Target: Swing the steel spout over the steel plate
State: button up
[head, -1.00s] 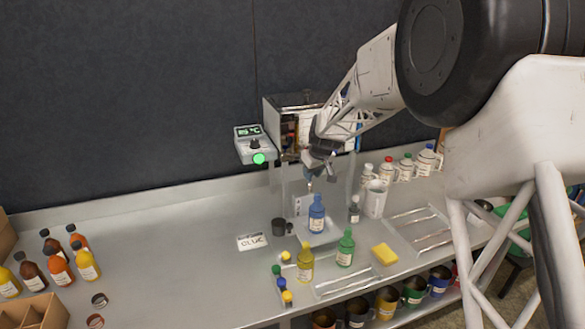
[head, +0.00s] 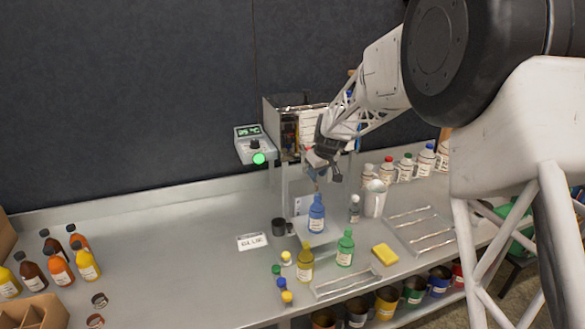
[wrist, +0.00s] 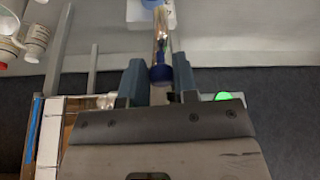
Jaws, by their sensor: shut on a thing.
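The steel spout is a shiny tube (wrist: 162,42) in the wrist view, with a dark blue part near the jaws. My gripper (wrist: 159,78) is shut on it, one finger on each side. In the head view my gripper (head: 319,165) is in front of the evaporator box, above a blue bottle (head: 316,213). The bottle stands upright on the pale steel plate (head: 325,236). Its blue top also shows at the upper edge of the wrist view. The arm and gripper hide much of the spout in the head view.
The evaporator box (head: 282,104) stands behind, with a control unit (head: 250,146) showing a green light at its left. A white jug (head: 376,200) and small bottles stand right. Yellow (head: 305,262) and green (head: 345,248) bottles stand in front. The left-middle counter is mostly clear.

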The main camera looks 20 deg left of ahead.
jog(key=shift+w+d, duration=0.2)
jog(key=shift+d, duration=0.05)
jog(key=o, duration=0.5)
jog(key=shift+o, duration=0.2)
jog(key=shift+r, duration=0.1)
jog(key=shift+v, duration=2.45)
